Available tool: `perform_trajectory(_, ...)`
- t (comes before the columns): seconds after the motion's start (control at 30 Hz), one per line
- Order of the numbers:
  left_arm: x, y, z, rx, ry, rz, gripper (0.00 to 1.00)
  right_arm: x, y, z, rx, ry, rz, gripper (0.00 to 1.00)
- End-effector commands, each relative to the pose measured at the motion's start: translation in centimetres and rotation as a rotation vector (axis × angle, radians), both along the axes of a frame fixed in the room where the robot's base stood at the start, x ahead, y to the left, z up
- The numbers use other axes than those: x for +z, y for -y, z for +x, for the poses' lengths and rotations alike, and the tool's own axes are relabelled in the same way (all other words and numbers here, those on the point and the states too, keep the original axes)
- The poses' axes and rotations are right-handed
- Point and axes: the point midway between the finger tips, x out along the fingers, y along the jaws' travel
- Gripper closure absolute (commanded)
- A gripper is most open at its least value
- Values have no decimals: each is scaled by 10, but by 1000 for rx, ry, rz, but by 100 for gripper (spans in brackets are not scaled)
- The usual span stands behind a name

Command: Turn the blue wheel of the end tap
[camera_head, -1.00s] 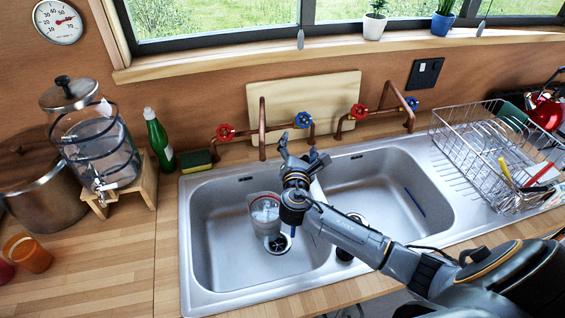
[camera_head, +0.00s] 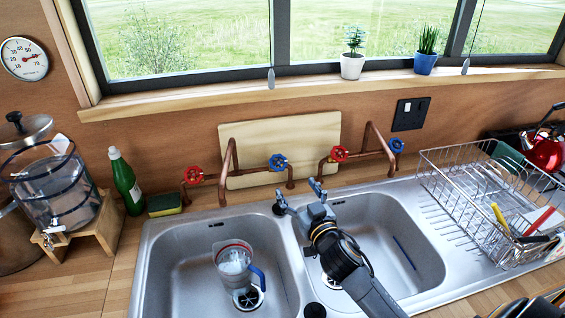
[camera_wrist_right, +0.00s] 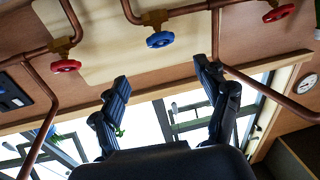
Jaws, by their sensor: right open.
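Two copper pipe taps stand behind the sink. The left tap has a red wheel (camera_head: 194,175) and a blue wheel (camera_head: 278,162). The right tap has a red wheel (camera_head: 340,153) and a blue wheel (camera_head: 396,145). My right gripper (camera_head: 298,195) is open and empty behind the sink divider, just in front of the left tap's blue wheel and apart from it. In the right wrist view, seen upside down, that blue wheel (camera_wrist_right: 160,40) lies beyond the gap between the open fingers (camera_wrist_right: 161,72). My left gripper is not in view.
A clear jug (camera_head: 235,262) with a blue handle stands in the left basin. A green bottle (camera_head: 125,180) and sponge (camera_head: 164,205) are left of the taps. A wire dish rack (camera_head: 462,190) stands at right. A board (camera_head: 310,135) leans behind the pipes.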

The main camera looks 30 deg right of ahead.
Motion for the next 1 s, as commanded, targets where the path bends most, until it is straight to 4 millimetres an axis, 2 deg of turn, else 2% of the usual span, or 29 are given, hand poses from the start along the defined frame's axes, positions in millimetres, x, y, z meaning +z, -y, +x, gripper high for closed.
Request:
perform_trajectory(0.17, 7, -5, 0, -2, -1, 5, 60, 4, 3, 25, -1, 3, -2, 25)
perform_trajectory(0.6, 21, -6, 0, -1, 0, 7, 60, 3, 14, 107, -1, 0, -3, 25)
perform_trajectory(0.8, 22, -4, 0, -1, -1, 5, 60, 1, 16, 128, -1, 0, -3, 25)
perform_trajectory(1.0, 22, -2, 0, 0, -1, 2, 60, 1, 17, 134, 0, -1, -5, 25)
